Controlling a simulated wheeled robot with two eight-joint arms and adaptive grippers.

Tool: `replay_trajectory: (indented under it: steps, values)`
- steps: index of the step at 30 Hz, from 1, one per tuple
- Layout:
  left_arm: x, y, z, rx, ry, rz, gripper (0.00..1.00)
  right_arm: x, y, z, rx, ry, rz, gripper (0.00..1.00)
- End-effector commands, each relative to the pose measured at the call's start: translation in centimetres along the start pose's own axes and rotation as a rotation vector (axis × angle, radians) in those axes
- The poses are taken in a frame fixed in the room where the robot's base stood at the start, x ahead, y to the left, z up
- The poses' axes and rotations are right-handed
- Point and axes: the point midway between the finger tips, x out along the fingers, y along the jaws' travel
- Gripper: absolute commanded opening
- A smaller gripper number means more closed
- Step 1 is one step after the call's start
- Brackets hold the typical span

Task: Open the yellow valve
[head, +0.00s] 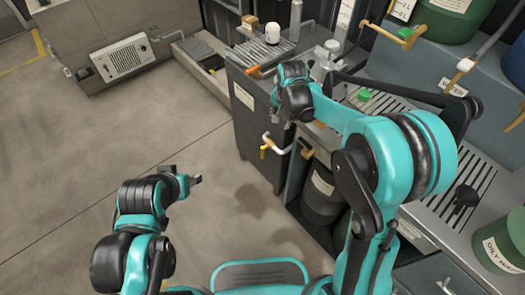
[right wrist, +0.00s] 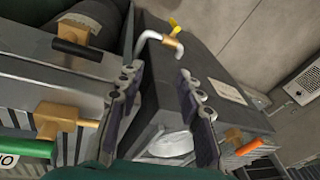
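The yellow valve (head: 264,152) is a small yellow handle on a white bent pipe (head: 281,147) at the side of the dark cabinet. It also shows at the top of the right wrist view (right wrist: 174,25), beyond my fingertips. My right gripper (right wrist: 160,100) is open, with nothing held between its two dark fingers. In the head view it is near the cabinet top, above the valve in the picture and apart from it, and its fingers are partly hidden. My left gripper (head: 195,180) is over the floor at left, away from the valve; its finger opening is unclear.
The dark cabinet (head: 253,130) stands behind the valve. An orange handle (head: 255,71) and a green handle (head: 365,95) are on the counter. Dark drums (head: 322,195) sit under the counter. The floor left of the cabinet is clear.

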Motion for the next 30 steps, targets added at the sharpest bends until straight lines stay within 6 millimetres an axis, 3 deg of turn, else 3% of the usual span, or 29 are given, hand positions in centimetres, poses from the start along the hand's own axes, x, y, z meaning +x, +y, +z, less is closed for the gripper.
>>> replay_trajectory:
  steps: [1, 6, 13, 16, 30]
  values:
    - [-0.2, 0.0, -0.1, 0.0, 0.0, 0.0, 0.48, 2.1, -1.2, -0.4, 0.038, -0.016, 0.015, 0.36]
    - [-0.5, 0.0, -0.4, 0.0, 0.0, 0.0, 0.48, 9.7, -3.9, -0.5, 0.19, -0.068, 0.082, 0.36]
    - [-0.9, 0.0, -0.6, 0.0, 0.0, 0.0, 0.48, 19.1, -5.2, 1.0, 0.363, -0.11, 0.168, 0.36]
    - [-1.0, 0.0, -0.7, 0.0, 0.0, 0.0, 0.48, 21.5, -5.2, 1.7, 0.407, -0.117, 0.192, 0.36]
    - [0.8, 0.0, 0.6, 0.0, 0.0, 0.0, 0.48, 28.2, -4.2, 3.0, 0.437, -0.121, 0.208, 0.36]
